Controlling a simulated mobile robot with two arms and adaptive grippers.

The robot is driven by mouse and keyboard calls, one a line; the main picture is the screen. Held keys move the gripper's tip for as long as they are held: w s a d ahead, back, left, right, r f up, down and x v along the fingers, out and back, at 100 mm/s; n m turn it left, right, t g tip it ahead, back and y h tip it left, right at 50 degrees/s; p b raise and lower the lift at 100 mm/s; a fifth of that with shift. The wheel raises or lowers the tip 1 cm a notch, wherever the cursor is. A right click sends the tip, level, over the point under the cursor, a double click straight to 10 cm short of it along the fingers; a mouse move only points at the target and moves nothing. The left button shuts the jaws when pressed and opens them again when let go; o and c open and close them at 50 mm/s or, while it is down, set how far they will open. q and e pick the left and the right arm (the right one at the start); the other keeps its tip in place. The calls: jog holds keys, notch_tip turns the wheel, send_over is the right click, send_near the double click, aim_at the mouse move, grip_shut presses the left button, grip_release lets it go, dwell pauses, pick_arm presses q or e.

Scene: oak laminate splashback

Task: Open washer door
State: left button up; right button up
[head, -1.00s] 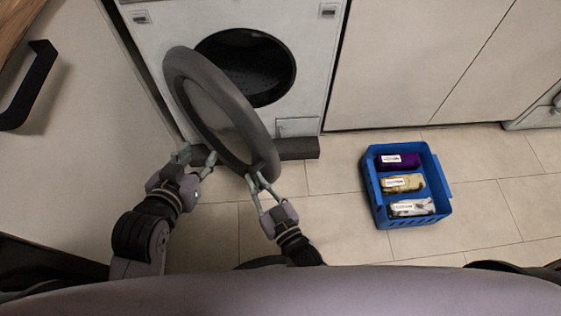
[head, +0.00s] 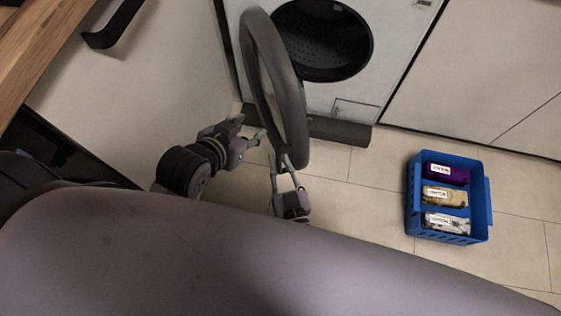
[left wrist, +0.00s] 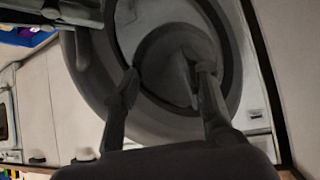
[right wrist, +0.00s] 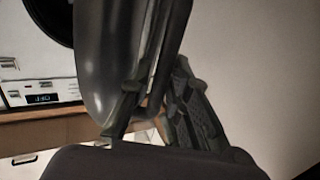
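The washer (head: 405,50) has its round opening (head: 325,40) uncovered, with the dark drum showing inside. Its round grey door (head: 292,110) stands swung out to the left, seen nearly edge-on. My left gripper (head: 258,142) is at the left side of the door, low down. In the left wrist view its fingers (left wrist: 165,82) are apart and empty, with the door (left wrist: 95,85) filling the space in front. My right gripper (head: 288,168) is at the door's bottom edge. In the right wrist view its fingers (right wrist: 158,90) lie on both sides of the door rim (right wrist: 105,60).
A blue crate (head: 483,215) with packets in it stands on the tiled floor at right. Pale cabinet fronts (head: 480,70) flank the washer at right. A pale panel (head: 150,80) with a black handle (head: 118,28) is at left. Floor between door and crate is clear.

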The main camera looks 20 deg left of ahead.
jog(key=shift+o, duration=1.5)
jog(key=shift+f, duration=0.1)
jog(key=shift+s+d, duration=0.1)
jog(key=shift+s, duration=0.05)
jog(key=v, duration=1.1)
jog(key=shift+s+d, duration=0.2)
jog(key=shift+s, duration=0.15)
jog(key=shift+c, duration=0.2)
